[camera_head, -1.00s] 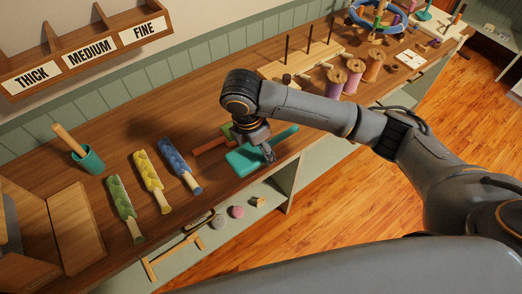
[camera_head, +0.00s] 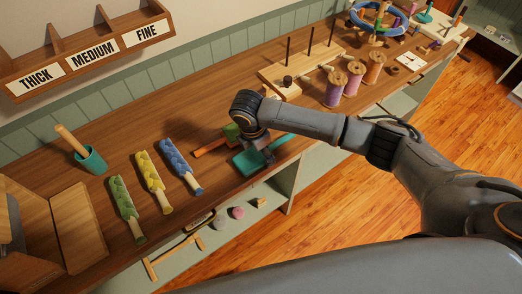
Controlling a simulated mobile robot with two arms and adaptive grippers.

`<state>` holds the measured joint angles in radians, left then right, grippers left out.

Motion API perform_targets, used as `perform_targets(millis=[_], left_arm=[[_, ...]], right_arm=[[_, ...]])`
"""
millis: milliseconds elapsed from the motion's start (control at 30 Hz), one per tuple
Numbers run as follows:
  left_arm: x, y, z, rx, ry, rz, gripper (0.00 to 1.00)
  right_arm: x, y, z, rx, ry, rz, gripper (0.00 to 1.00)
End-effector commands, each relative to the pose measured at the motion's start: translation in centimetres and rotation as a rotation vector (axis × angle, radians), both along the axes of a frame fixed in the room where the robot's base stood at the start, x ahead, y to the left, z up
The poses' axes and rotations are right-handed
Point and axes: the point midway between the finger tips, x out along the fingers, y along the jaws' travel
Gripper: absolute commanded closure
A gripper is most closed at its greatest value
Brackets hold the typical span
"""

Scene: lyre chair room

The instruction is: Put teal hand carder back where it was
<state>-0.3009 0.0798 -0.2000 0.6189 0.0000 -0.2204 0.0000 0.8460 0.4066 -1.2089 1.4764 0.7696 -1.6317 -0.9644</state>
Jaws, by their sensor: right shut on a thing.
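The teal hand carder (camera_head: 246,164) lies on or just above the wooden bench near its front edge, with its teal handle (camera_head: 283,140) pointing up and right. My right gripper (camera_head: 267,157) comes down over it from above and is shut on it; the fingertips are small and partly hidden by the wrist. Whether the carder touches the bench I cannot tell. A second carder with an orange handle (camera_head: 210,147) and a green part (camera_head: 231,131) lies just behind it, partly hidden by my wrist. My left gripper is not in view.
Green, yellow and blue braided rolls (camera_head: 180,166) lie left of the carder. A teal cup (camera_head: 92,160) stands further left. Wooden spools (camera_head: 335,88) and a peg board (camera_head: 318,66) stand to the right. A wall rack labelled THICK, MEDIUM, FINE (camera_head: 93,53) hangs at upper left.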

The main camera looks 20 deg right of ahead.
Motion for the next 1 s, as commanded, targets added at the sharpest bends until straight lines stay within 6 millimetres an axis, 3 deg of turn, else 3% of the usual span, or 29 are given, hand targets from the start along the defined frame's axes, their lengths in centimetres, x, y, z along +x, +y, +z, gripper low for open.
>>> perform_targets(millis=[100, 133, 200, 233, 667, 1000], left_arm=[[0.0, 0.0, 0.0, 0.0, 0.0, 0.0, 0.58], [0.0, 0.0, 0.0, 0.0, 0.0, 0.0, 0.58], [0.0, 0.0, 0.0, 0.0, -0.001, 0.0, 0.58], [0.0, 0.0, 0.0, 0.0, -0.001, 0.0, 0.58], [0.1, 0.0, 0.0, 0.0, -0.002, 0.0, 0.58], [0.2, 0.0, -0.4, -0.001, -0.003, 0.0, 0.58]], right_arm=[[0.0, 0.0, -0.3, 0.001, 0.0, 0.0, 0.68], [0.0, 0.0, -0.3, 0.001, -0.001, 0.0, 0.24], [0.0, 0.0, -0.3, 0.0, 0.0, 0.0, 0.1], [0.0, 0.0, -0.3, 0.0, 0.0, 0.0, 0.07], [0.0, 0.1, 0.4, 0.0, -0.001, 0.0, 0.07], [-0.3, 1.2, 6.8, 0.003, -0.004, 0.003, 0.07]])
